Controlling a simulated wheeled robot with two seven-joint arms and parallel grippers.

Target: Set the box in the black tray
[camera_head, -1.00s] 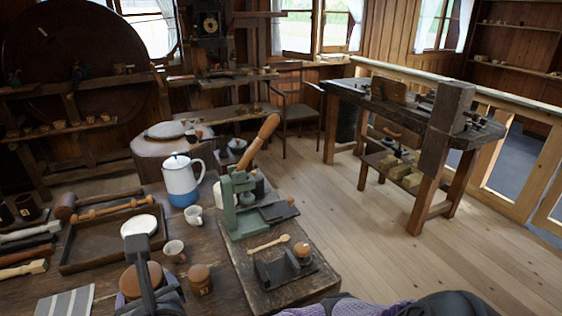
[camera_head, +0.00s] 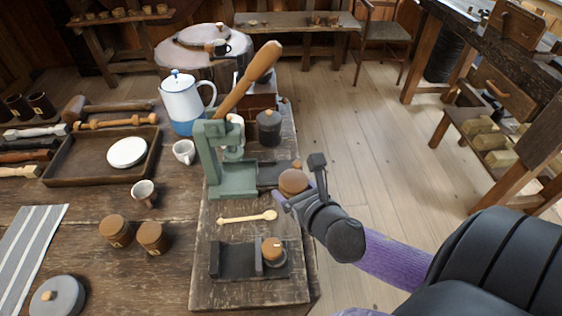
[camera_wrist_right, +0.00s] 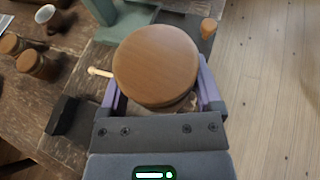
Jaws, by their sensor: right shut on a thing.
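A round box with a brown wooden top (camera_head: 293,182) is held in my right gripper (camera_head: 296,194), whose fingers are shut on its sides. In the right wrist view the box (camera_wrist_right: 156,64) sits between the purple fingers (camera_wrist_right: 158,98), and its top hides its lower part. The black tray (camera_head: 231,259) lies on the worn board near the front, with an upright divider and a small wooden-topped jar (camera_head: 273,250) at its right end. The gripper is above and to the right of it, apart from it. My left gripper is not in view.
A green press (camera_head: 216,160) with a long wooden handle stands behind the black tray, with a dark plate (camera_head: 268,172) beside it. A wooden spoon (camera_head: 247,217) lies between press and tray. Two wooden-topped jars (camera_head: 116,230) (camera_head: 150,238) stand to the left. Open floor lies right.

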